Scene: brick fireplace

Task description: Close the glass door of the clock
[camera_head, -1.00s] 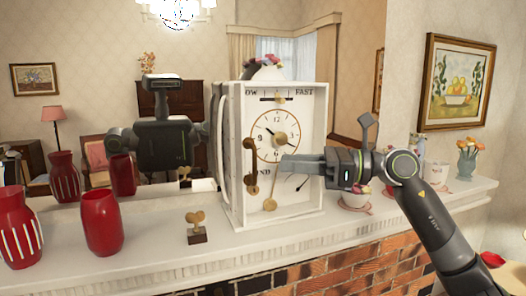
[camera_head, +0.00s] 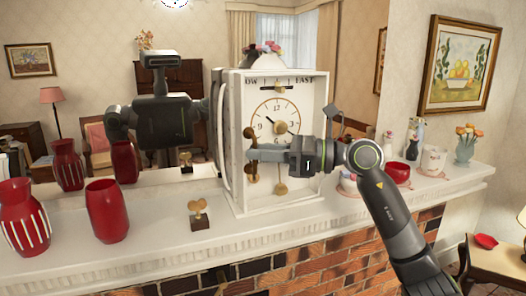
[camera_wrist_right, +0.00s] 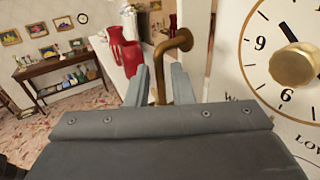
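The white clock (camera_head: 290,185) stands upright on the mantel, with a round dial (camera_head: 273,119) and a brass pendulum. A brass handle (camera_head: 249,132) shows at its front left edge. I cannot make out the glass itself or how far the door stands open. My right gripper (camera_head: 252,155) reaches in from the right across the clock's front, at the handle. In the right wrist view, its two fingers (camera_wrist_right: 159,82) are apart, with the brass handle (camera_wrist_right: 161,72) between them; a firm grip does not show. My left gripper is not in view.
Red vases (camera_head: 107,210) and a small key-like brass piece on a block (camera_head: 199,214) stand left of the clock. Cups (camera_head: 432,160) and a flower vase (camera_head: 465,145) stand to the right. A mirror behind reflects me.

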